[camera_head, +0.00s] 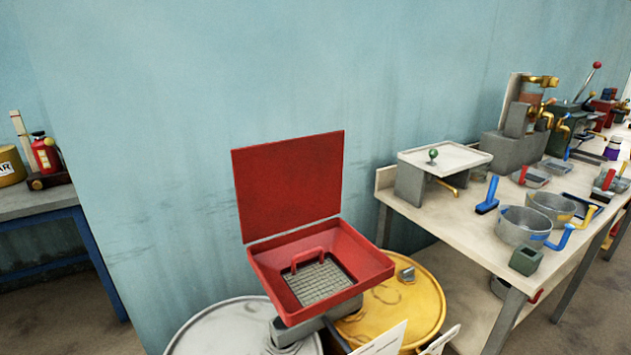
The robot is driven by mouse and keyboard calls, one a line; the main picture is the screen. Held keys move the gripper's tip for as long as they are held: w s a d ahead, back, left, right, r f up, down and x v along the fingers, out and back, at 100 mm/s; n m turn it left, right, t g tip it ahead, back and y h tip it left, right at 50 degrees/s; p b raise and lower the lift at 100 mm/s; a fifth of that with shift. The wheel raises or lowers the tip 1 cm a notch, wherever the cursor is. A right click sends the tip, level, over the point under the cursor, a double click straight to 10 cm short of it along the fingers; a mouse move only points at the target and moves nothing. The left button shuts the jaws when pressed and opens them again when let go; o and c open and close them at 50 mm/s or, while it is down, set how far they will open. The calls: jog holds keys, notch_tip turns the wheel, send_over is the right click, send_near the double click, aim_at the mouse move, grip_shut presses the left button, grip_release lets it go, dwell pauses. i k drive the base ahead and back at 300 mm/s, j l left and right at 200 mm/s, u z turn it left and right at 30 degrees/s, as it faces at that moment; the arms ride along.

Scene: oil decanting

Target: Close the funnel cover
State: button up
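The red funnel (377,263) sits over the drums in the lower middle of the head view. Its square red cover (289,186) stands open, upright along the back edge of the funnel, near the blue wall. Inside the funnel there is a metal grate (318,282) and a red handle (308,256). My gripper is not in view.
A yellow drum (415,300) and a grey drum (215,325) stand below the funnel. A workbench (450,222) with metal pans, brushes and a small raised stand (445,158) is to the right. A blue-legged table (40,200) is at far left.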

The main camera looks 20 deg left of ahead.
aim_at(281, 187)
jog(key=j+z, duration=0.15)
jog(key=j, duration=0.65)
jog(key=j+z, duration=0.1)
jog(key=j, duration=0.75)
jog(key=k+j+z, duration=0.15)
jog(key=j, duration=0.65)
